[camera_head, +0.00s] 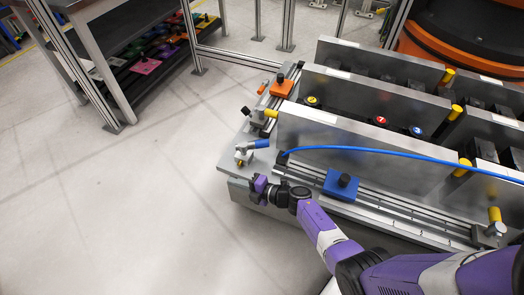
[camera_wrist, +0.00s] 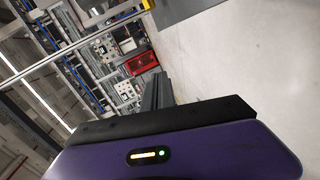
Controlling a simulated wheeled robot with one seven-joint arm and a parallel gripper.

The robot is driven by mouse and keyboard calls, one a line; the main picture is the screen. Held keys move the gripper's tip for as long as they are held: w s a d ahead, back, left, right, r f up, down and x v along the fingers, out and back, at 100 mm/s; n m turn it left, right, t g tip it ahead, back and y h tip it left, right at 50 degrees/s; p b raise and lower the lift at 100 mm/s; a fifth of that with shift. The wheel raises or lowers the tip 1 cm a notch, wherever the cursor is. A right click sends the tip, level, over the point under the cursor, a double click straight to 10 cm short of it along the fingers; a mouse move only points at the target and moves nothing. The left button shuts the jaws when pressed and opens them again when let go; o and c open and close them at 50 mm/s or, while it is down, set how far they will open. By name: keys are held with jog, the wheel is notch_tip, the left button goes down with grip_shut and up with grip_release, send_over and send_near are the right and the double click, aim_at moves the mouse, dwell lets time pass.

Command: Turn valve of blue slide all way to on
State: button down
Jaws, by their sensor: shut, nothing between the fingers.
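The blue slide (camera_head: 341,184) is a blue block with a black knob on a metal rail along the front of the machine. A valve with a blue handle (camera_head: 256,145) sits at the rail's left end, on the corner of the machine. The handle points to the right, roughly level in the picture. My gripper (camera_head: 256,184) is just below the valve in the head view, apart from it, at the machine's front left corner. It is shut and empty. In the wrist view the dark fingers (camera_wrist: 157,90) point towards the far room, and no valve shows.
A blue hose (camera_head: 370,150) runs right from the rail's left end, in front of grey upright plates (camera_head: 355,140). An orange slide (camera_head: 282,88) and another valve (camera_head: 262,112) stand behind. A table frame (camera_head: 95,60) is at upper left. The floor on the left is clear.

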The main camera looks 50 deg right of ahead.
jog(key=s+a+f+n+g+h, duration=0.1)
jog(key=s+a+f+n+h, duration=0.15)
jog(key=a, duration=0.45)
jog(key=n+g+h+p, duration=0.15)
jog(key=n+h, duration=0.45)
jog(key=h, duration=0.6)
send_near(260, 147)
jog(key=shift+m+g, duration=0.25)
jog(key=shift+g, duration=0.1)
jog(key=b+x, duration=0.1)
jog(key=x, duration=0.2)
jog(key=b+x, duration=0.2)
jog(key=x, duration=0.1)
jog(key=shift+w+r+b, duration=0.2)
jog(key=shift+w+b, duration=0.05)
jog(key=shift+b, duration=0.05)
jog(key=shift+d, duration=0.1)
jog(key=shift+d, duration=0.1)
